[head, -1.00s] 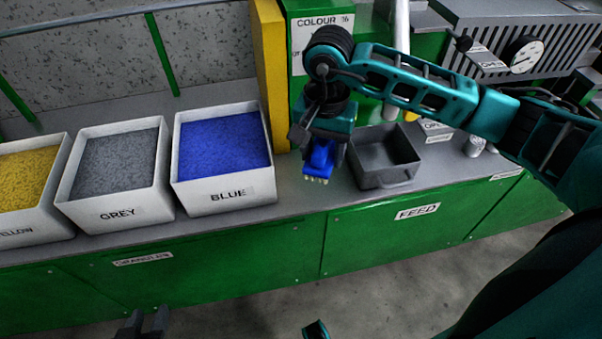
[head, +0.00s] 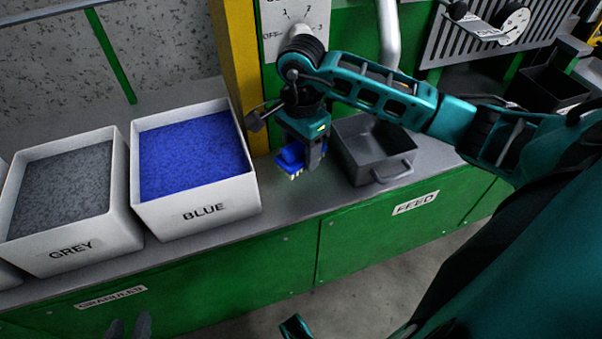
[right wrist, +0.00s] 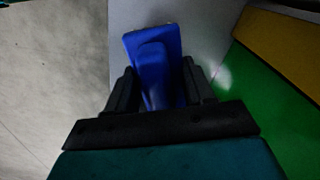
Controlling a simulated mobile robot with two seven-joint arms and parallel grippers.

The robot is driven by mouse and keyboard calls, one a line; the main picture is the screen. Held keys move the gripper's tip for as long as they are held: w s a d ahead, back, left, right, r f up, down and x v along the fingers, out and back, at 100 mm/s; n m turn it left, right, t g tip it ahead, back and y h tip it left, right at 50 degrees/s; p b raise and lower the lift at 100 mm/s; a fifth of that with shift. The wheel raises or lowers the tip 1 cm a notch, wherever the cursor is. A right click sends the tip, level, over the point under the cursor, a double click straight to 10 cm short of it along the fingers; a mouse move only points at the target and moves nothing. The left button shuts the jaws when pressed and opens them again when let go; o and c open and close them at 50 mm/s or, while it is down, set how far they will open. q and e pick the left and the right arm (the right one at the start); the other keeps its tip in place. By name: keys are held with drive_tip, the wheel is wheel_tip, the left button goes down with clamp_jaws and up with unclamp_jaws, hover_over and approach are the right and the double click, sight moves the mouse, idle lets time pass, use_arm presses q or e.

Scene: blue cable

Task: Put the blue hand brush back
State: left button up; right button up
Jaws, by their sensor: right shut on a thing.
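The blue hand brush (head: 289,157) is in my right gripper (head: 305,158), over the grey bench top between the BLUE bin and the dark grey tray. Pale bristle tips show at its lower edge in the head view. In the right wrist view the blue brush (right wrist: 153,55) sits between the two black fingers of my right gripper (right wrist: 155,90), which are shut on its handle. I cannot tell whether the brush touches the bench. My left gripper (head: 129,326) shows only as dark fingertips at the bottom edge, in front of the bench, apart from the brush; the fingers look spread.
The white BLUE bin (head: 205,212) of blue granules stands left of the brush, with the GREY bin (head: 70,255) beyond it. The dark grey tray (head: 385,178) stands close on the right. A yellow post (head: 240,75) rises behind. Bare bench (head: 300,195) lies in front.

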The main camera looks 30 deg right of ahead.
sight(301, 182)
wheel_tip(301, 182, down, 6)
drive_tip(key=shift+f+b, duration=0.15)
drive_tip(key=shift+b, duration=0.45)
drive_tip(key=shift+f, duration=0.3)
drive_tip(key=shift+f, duration=0.15)
drive_tip(key=o, duration=1)
